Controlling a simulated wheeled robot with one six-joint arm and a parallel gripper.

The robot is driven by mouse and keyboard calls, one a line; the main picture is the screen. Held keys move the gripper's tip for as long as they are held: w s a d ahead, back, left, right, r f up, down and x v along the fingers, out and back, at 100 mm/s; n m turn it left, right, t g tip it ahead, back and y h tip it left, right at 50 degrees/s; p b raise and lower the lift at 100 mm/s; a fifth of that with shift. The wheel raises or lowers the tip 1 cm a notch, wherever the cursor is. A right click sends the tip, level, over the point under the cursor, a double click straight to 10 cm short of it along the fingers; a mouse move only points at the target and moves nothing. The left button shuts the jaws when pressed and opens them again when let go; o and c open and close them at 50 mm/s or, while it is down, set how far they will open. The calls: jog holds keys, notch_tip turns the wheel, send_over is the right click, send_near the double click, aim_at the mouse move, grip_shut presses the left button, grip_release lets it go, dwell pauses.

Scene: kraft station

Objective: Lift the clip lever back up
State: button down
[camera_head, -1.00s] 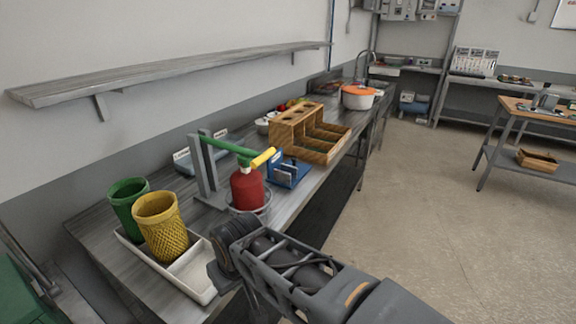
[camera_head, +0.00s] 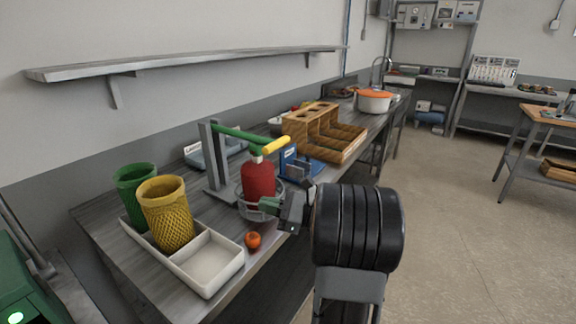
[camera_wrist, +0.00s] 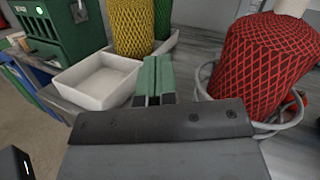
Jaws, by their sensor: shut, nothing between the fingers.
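A lever with a green bar and a yellow grip (camera_head: 276,145) runs out from a grey upright stand (camera_head: 212,165) on the bench. The lever lies nearly level, its grip end over a red mesh-patterned bottle (camera_head: 258,182) with a pale neck. The bottle stands inside a grey wire ring (camera_head: 246,208) and fills the right of the wrist view (camera_wrist: 262,65). My gripper (camera_head: 267,204) has green fingers, shut and empty, low beside the bottle and below the lever. The fingers also show in the wrist view (camera_wrist: 154,75); the lever does not.
A white divided tray (camera_head: 210,265) with yellow (camera_head: 166,213) and green (camera_head: 130,190) mesh cups stands at left. A small orange ball (camera_head: 253,240) lies near the bench edge. A blue fixture (camera_head: 288,158) and wooden rack (camera_head: 333,145) stand beyond the bottle.

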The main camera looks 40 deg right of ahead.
jog(key=s+d+m+t+h+b, duration=0.1)
jog(key=s+d+m+t+h, duration=0.2)
jog(key=d, duration=1)
jog(key=m+t+h, duration=0.3)
jog(key=m+t, duration=0.1)
jog(key=t, duration=0.1)
jog(key=shift+d+f+t, duration=0.2)
jog(key=shift+d+t, duration=0.15)
jog(key=shift+t, duration=0.05)
jog(key=s+r+p+x, duration=0.1)
jog(key=r+p+x, duration=0.1)
jog(key=x, duration=1.1)
jog(key=shift+s+d, duration=0.2)
jog(key=shift+s, duration=0.1)
jog(key=shift+r, duration=0.15)
jog(key=shift+d, duration=0.1)
jog(key=shift+r, duration=0.1)
